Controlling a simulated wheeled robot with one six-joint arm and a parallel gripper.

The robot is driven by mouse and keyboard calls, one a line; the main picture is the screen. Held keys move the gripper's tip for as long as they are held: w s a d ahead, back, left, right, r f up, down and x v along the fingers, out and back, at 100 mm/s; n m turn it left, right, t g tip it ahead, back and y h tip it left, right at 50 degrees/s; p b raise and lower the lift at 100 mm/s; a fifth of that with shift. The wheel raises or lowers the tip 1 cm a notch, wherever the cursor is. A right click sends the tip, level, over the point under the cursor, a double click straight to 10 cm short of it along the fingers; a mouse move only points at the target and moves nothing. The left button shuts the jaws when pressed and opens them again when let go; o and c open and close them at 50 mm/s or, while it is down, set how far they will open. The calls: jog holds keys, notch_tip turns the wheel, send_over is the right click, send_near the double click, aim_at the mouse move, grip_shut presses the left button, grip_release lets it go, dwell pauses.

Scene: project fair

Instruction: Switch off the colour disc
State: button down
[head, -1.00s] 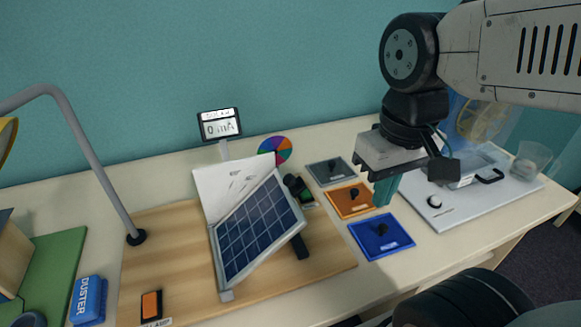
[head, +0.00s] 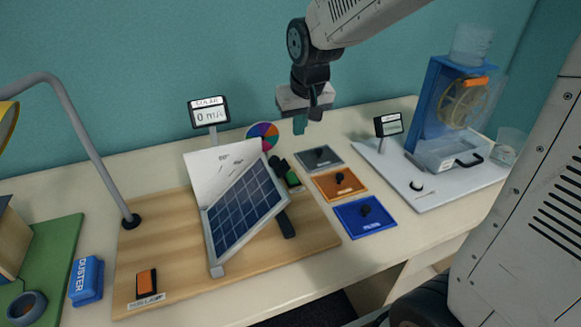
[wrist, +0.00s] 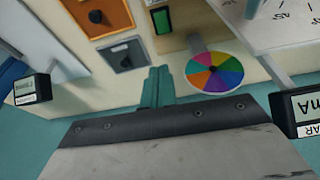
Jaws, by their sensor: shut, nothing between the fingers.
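The colour disc (head: 262,136) stands upright behind the solar panel (head: 243,212), its coloured sectors distinct. The wrist view also shows the disc (wrist: 214,72), right of my fingers. A green rocker switch (head: 292,179) in a dark housing sits right of the panel, in front of the disc. My gripper (head: 300,125) is in the air right of the disc, above the back of the table. Its teal fingers (wrist: 157,87) are together and empty, apart from the switch and disc.
Grey (head: 318,158), orange (head: 339,184) and blue (head: 364,216) filter plates with black knobs lie right of the switch. A meter (head: 209,112) reading 0 stands behind the panel. A waterwheel rig (head: 450,110) stands at the right. A lamp arm (head: 88,140) arches at the left.

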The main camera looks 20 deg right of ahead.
jog(key=shift+s+a+r, duration=0.2)
jog(key=shift+s+a, duration=0.35)
jog(key=shift+s, duration=0.35)
jog(key=v, duration=1.4)
jog(key=shift+s, duration=0.25)
jog(key=shift+f, duration=0.2)
jog(key=s+d+f+g, duration=0.1)
jog(key=s+f, duration=0.3)
jog(key=s, duration=0.6)
jog(key=s+d+f+g, duration=0.1)
jog(key=s+f, duration=0.4)
jog(key=s, duration=0.6)
jog(key=shift+d, duration=0.6)
